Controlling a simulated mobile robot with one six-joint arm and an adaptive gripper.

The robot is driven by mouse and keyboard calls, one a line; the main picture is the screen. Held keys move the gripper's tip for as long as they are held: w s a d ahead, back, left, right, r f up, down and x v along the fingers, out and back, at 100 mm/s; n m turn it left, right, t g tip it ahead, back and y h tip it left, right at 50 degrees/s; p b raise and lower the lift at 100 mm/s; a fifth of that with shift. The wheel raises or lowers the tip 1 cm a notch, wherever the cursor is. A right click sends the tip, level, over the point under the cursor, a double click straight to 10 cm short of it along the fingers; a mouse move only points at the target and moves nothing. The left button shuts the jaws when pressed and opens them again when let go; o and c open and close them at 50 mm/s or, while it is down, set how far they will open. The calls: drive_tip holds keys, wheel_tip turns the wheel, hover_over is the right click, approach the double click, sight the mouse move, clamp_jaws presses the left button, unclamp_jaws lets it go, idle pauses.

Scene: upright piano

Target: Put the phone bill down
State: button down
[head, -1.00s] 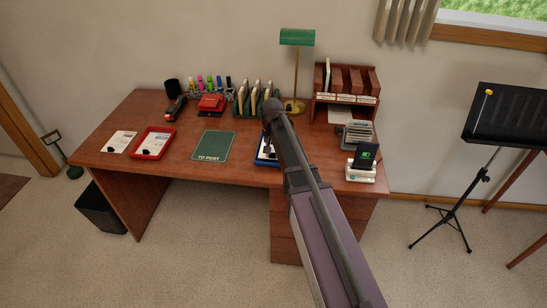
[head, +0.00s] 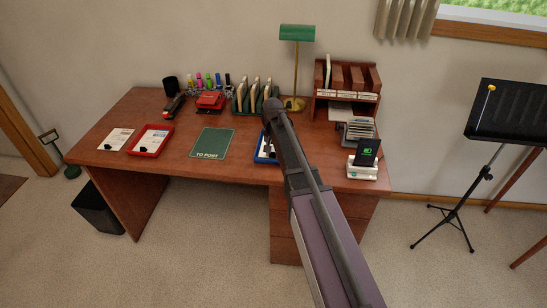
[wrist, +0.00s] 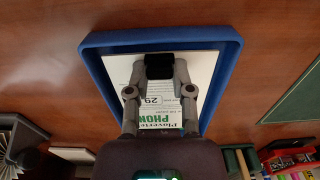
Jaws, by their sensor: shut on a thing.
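The phone bill (wrist: 160,113) is a white sheet with green and black print, seen in the wrist view inside the outline of a blue tray (wrist: 90,75). My gripper (wrist: 160,75) is shut on a black clip-like piece (wrist: 159,66) at the bill. I cannot tell whether the bill touches the tray floor. In the head view the blue tray (head: 259,158) lies on the desk, mostly hidden behind my arm; my fingertips are hidden there.
The wooden desk (head: 185,110) also holds a green TO POST mat (head: 212,142), a red tray (head: 150,141) with a paper, a loose paper (head: 115,139), a lamp (head: 297,33), a wooden sorter (head: 347,98) and a phone on a stand (head: 367,153). Bare desk lies between the mat and blue tray.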

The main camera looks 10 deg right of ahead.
drive_tip(key=shift+f, duration=0.35)
drive_tip(key=shift+f+b, duration=0.15)
drive_tip(key=shift+b, duration=0.15)
drive_tip(key=c, duration=0.5)
unclamp_jaws()
drive_tip(key=shift+r, duration=0.2)
wheel_tip(320, 180, up, 12)
drive_tip(key=p, duration=1.2)
drive_tip(key=shift+s, duration=0.1)
drive_tip(key=s+d+n, duration=0.2)
drive_tip(key=s+n, duration=0.1)
drive_tip(key=s, duration=2)
drive_tip(key=shift+d+n, duration=0.15)
drive_tip(key=shift+n, duration=0.15)
